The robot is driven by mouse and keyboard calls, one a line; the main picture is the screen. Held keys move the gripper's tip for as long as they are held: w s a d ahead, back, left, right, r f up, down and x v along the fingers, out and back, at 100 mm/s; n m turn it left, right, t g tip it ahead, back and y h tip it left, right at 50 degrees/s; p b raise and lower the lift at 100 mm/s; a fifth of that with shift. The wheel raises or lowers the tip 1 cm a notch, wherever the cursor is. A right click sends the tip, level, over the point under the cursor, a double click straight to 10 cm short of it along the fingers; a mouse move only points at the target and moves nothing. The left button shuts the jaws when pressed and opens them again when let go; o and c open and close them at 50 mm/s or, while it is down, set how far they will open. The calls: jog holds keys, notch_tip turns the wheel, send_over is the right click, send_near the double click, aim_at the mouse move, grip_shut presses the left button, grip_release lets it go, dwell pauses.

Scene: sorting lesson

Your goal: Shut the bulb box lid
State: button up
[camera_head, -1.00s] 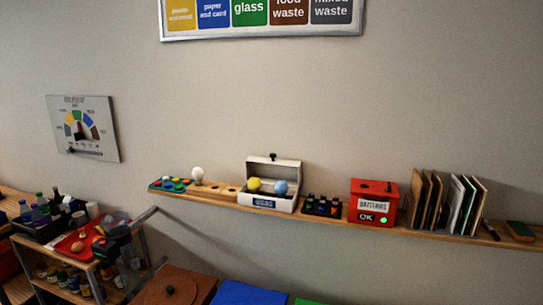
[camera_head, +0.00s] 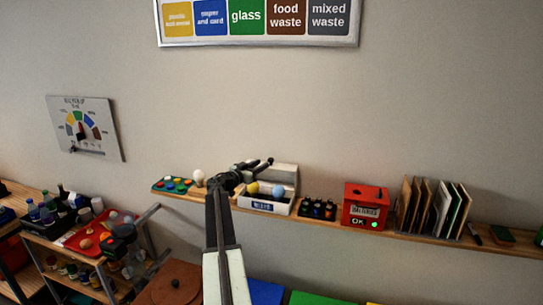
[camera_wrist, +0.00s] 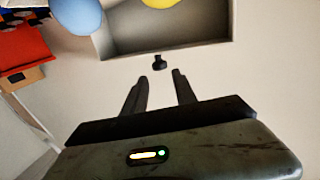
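The white bulb box (camera_head: 265,207) stands on the wall shelf with its lid (camera_head: 285,175) raised at the back. A yellow bulb (camera_head: 252,188) and a blue bulb (camera_head: 279,191) sit in it. My gripper (camera_head: 269,163) is in front of the lid's upper left part and hides its knob in the head view. In the wrist view, my gripper (camera_wrist: 160,75) is open and empty, its two fingers apart. The lid's dark knob (camera_wrist: 159,62) lies just beyond the fingertips, roughly centred between them. The lid's inner side (camera_wrist: 170,38) and both bulbs show beyond it.
On the shelf (camera_head: 400,235), a white bulb (camera_head: 198,177) and a tray of coloured pieces (camera_head: 172,184) stand left of the box. Small dark bottles (camera_head: 317,208), a red battery box (camera_head: 365,206) and upright boards (camera_head: 435,208) stand to its right.

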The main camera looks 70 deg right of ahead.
aim_at(269, 161)
jog(key=x, duration=0.7)
jog(key=shift+s+d, duration=0.1)
jog(key=shift+d, duration=0.3)
jog(key=shift+a, duration=0.1)
grip_shut()
dwell(0.9)
